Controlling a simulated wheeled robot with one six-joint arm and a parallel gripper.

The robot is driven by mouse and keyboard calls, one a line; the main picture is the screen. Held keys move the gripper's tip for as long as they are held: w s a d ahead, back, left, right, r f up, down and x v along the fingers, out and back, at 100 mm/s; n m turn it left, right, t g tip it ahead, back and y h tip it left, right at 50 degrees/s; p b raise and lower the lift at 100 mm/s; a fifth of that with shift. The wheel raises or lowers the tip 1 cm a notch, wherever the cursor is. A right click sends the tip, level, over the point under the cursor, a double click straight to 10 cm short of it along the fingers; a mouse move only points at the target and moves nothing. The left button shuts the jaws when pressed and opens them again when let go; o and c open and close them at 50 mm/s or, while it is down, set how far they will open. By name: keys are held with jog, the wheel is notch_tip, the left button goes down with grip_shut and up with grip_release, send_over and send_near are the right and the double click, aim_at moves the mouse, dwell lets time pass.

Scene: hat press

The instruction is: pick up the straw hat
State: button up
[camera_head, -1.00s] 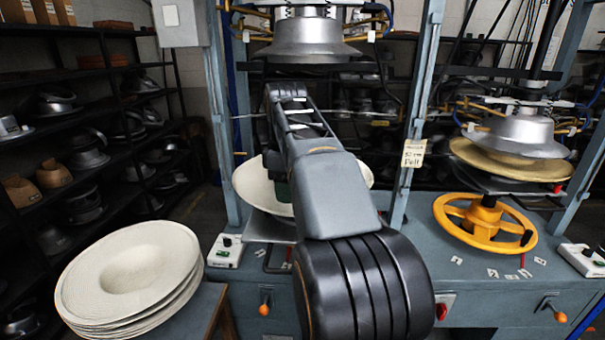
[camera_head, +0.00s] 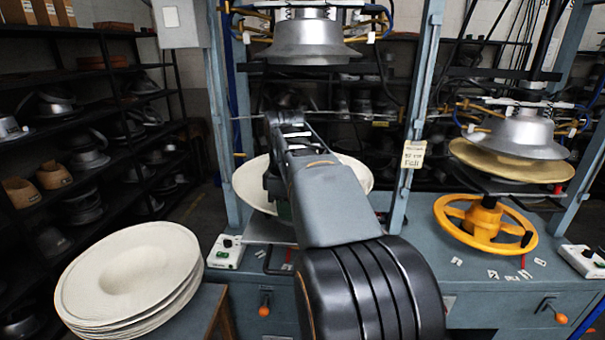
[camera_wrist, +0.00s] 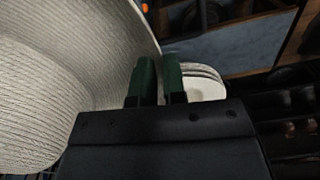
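A cream straw hat (camera_head: 249,187) rests on the left press, its wide brim showing on both sides of my arm. In the wrist view the ribbed hat (camera_wrist: 60,70) fills the left side, with its brim edge running down to my fingers. My gripper (camera_wrist: 160,72) has two green fingers close together with a narrow gap. The brim edge appears to reach into this gap, but I cannot tell whether the fingers pinch it. In the head view my arm hides most of the gripper and the hat's middle.
A stack of cream hats (camera_head: 130,275) stands on a table at the lower left. A metal press head (camera_head: 305,38) hangs above the hat. A second press with a yellow handwheel (camera_head: 485,225) stands at the right. Blue-grey posts (camera_head: 413,110) flank the left press.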

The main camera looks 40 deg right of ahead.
grip_shut()
jog(key=shift+r, duration=0.1)
